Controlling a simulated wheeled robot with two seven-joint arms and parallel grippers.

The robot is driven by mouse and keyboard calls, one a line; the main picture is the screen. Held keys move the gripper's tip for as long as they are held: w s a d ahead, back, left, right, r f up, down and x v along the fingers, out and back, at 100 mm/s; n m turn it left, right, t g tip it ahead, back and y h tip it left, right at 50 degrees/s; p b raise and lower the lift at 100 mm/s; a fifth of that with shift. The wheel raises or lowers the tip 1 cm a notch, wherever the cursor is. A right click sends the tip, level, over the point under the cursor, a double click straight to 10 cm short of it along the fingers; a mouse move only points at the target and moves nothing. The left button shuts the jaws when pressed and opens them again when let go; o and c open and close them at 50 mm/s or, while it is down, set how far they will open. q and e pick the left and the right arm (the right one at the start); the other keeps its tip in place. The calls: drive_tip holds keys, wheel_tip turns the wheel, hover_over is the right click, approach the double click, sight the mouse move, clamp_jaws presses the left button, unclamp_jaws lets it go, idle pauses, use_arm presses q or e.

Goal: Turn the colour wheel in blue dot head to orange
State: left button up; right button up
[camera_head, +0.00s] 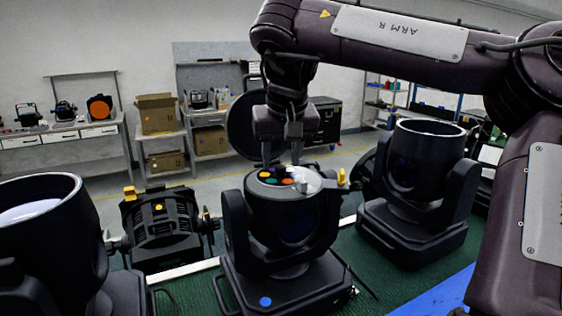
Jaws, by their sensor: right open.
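The blue dot head (283,235) stands upright in the middle of the green bench, with a blue dot on the front of its base. Its top is open and shows the colour wheel (272,178), with several coloured filters, green, orange and red among them. My right gripper (282,160) points down from above at the wheel, open, its fingertips close over the far side of the wheel. I cannot tell whether they touch it. Which filter is in the light path is too small to tell. My left gripper is not in view.
Another moving head (415,190) stands at the right and a large one (40,235) at the left front. A black par can (162,228) with a yellow dot is left of the blue dot head. A blue strip (432,296) lies at the front right. Shelves with boxes are far behind.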

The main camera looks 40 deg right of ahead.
sight(284, 183)
drive_tip(key=p+v, duration=0.1)
drive_tip(key=v, duration=0.5)
drive_tip(key=shift+s+a+r, duration=0.1)
drive_tip(key=shift+s, duration=0.05)
